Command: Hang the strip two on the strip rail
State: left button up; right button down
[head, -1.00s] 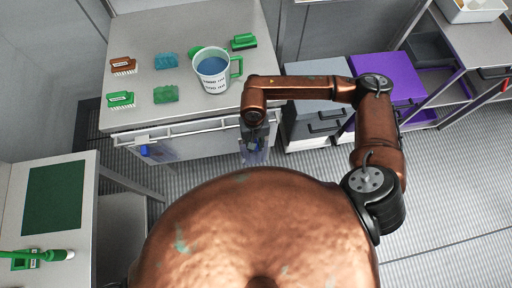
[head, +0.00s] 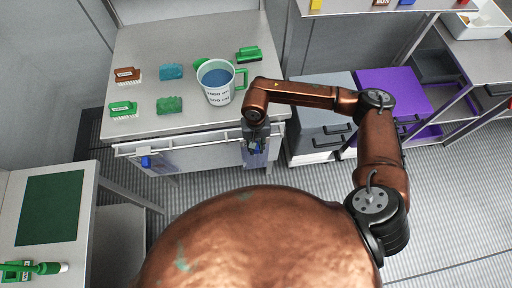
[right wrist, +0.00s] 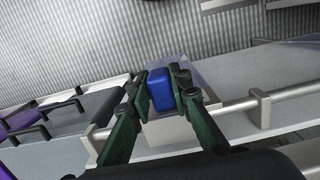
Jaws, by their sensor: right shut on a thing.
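My right gripper (head: 255,146) is at the right part of the strip rail (head: 190,143), a pale bar along the table's front edge. In the right wrist view its green fingers (right wrist: 160,86) are shut on the blue clip (right wrist: 160,92) of a translucent strip, which I take as strip two (head: 256,160). The strip hangs down below the gripper. Whether its clip touches the rail (right wrist: 292,92) is hidden in the head view. Another translucent strip with a blue clip (head: 147,162) hangs at the rail's left part. My left gripper is not in view.
On the table (head: 150,60) stand a measuring jug (head: 218,92) with blue contents and several brushes and sponges. Grey (head: 318,115) and purple (head: 390,95) drawer units stand at the right. A side table with a green mat (head: 52,207) is at the left.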

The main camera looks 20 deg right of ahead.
jog(key=shift+f, duration=0.2)
jog(key=c, duration=1.7)
grip_release()
jog(key=r, duration=0.8)
jog(key=w+r, duration=0.1)
jog(key=r, duration=0.3)
jog(key=shift+w+d, duration=0.1)
jog(key=shift+d, duration=0.05)
